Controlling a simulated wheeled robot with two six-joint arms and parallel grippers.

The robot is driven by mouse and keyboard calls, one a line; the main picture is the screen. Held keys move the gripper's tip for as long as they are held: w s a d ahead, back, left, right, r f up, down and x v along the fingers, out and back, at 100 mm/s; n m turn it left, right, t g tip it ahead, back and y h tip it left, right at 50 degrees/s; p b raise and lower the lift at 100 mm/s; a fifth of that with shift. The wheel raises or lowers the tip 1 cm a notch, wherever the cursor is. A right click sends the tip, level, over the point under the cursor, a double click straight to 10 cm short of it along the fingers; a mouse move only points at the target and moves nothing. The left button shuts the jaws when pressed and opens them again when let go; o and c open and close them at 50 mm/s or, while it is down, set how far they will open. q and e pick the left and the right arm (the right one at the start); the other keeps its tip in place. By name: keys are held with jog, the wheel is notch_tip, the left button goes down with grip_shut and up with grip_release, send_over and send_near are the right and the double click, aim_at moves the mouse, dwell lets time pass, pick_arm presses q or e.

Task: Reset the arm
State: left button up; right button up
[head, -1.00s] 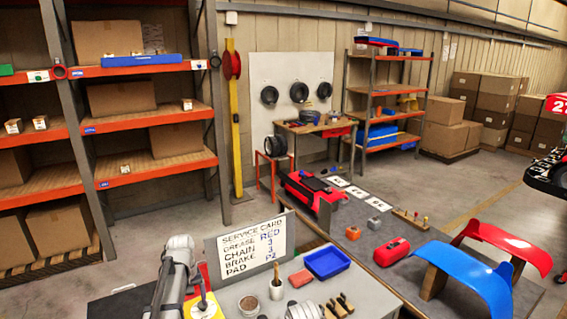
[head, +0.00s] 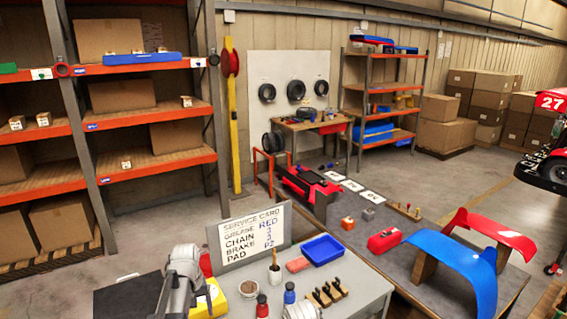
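A grey arm of mine (head: 180,277) comes up from the bottom edge at lower left in the head view. It stands over the left part of the grey workbench (head: 355,283), in front of the service card (head: 250,236). Its bent joint is at the top of what shows, and I see no fingertips on it. The card reads GREASE RED, CHAIN 3, and further BRAKE and PAD lines.
The bench holds a blue tray (head: 323,249), a red bottle (head: 262,306), a blue bottle (head: 289,293), a pot (head: 249,288) and a wooden block with dark tools (head: 327,292). Behind are a low table with red and blue fairings (head: 467,269) and shelves (head: 157,164).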

pick_arm(q)
jog(key=s+d+m, duration=0.4)
jog(key=s+d, duration=0.4)
jog(key=s, duration=0.5)
jog(key=s+d+f+m+b, duration=0.2)
jog(key=s+d, duration=0.1)
jog(key=d, duration=0.2)
jog(key=s+d+f+m+y+b, duration=0.1)
jog(key=s+d+f+m+b, duration=0.1)
jog(key=d, duration=0.4)
jog(key=shift+s+d+f+m+b, duration=0.3)
jog(key=shift+s+f+b, duration=0.25)
jog(key=shift+f+b, duration=0.15)
